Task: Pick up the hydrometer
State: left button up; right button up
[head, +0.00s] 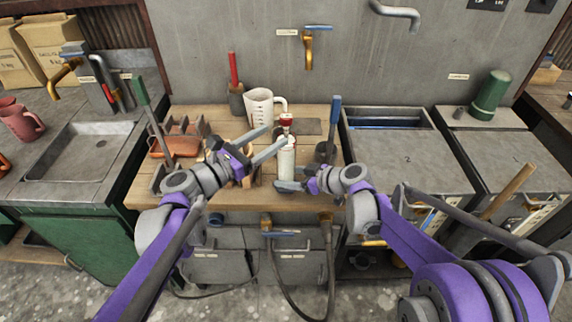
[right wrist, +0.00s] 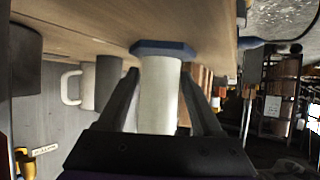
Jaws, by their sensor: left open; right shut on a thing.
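A pale upright cylinder (head: 287,160) with a blue foot stands on the wooden bench in the head view. A red-topped piece (head: 286,121) shows at its mouth, which looks like the hydrometer; its lower part is hidden inside the cylinder. My left gripper (head: 277,137) is open and empty, its fingers just left of the cylinder's upper part, below the red top. My right gripper (head: 287,186) is shut on the cylinder low down. In the right wrist view, which is upside down, the cylinder (right wrist: 160,95) stands between its two fingers, blue foot (right wrist: 163,47) at the bench.
A white jug (head: 259,108) stands behind the cylinder, with a red-handled tool (head: 234,70) in a dark holder beside it. A blue-handled tool (head: 335,118) stands close right. An orange-brown item (head: 172,147) and a rack lie left. A gold tap (head: 308,50) hangs above.

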pick_arm(q)
jog(key=x, duration=0.9)
jog(key=shift+w, duration=0.25)
grip_shut()
jog(key=shift+r, duration=0.1)
dwell(1.0)
